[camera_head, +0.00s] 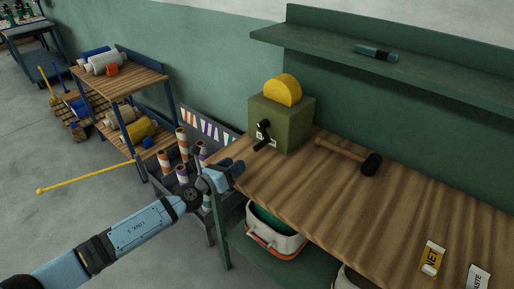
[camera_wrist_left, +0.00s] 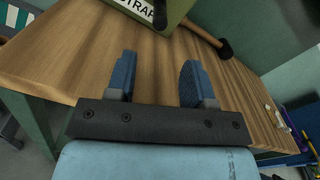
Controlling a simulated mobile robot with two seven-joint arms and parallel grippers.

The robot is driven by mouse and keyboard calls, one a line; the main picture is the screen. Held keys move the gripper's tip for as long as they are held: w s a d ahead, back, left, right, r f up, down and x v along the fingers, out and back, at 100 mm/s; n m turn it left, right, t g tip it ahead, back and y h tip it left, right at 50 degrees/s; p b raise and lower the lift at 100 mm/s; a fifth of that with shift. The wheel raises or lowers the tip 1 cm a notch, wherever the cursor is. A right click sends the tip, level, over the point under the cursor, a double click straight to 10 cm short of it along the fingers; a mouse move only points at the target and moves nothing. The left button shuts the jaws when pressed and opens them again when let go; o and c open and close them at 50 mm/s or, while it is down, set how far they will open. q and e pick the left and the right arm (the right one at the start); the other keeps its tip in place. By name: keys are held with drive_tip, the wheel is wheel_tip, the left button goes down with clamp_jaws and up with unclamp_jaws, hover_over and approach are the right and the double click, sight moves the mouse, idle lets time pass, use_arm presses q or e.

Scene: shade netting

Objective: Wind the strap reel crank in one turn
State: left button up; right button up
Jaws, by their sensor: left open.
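The strap reel (camera_head: 281,122) is a green box with a yellow disc (camera_head: 283,92) on top, standing at the back left of the wooden workbench. Its black crank (camera_head: 263,135) is on the box's left-facing side. My right gripper is not in view.
A mallet (camera_head: 350,157) lies on the bench (camera_head: 300,190) right of the reel. A green shelf (camera_head: 420,75) with a dark cylinder (camera_head: 376,52) is above. The bench's middle is clear.

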sight(255, 150)
use_arm(q)
drive_tip(key=b+x, duration=0.2)
drive_tip(key=x, duration=0.8)
drive_tip(key=shift+f, duration=0.1)
drive_tip(key=shift+w+d+b, duration=0.2)
drive_tip(key=shift+w+b, duration=0.05)
drive_tip(key=shift+b, duration=0.1)
drive_tip(key=shift+w+d, duration=0.15)
drive_tip(key=shift+w, duration=0.1)
clamp_jaws()
drive_tip(key=shift+w+f+m+b, duration=0.15)
drive_tip(key=shift+m+b, duration=0.35)
drive_tip(key=shift+m, duration=0.1)
drive_tip(key=shift+w+a+f+m+b, duration=0.15)
drive_tip(key=shift+a+m+b, duration=0.2)
drive_tip(key=shift+m, duration=0.45)
drive_tip(key=shift+a, duration=0.1)
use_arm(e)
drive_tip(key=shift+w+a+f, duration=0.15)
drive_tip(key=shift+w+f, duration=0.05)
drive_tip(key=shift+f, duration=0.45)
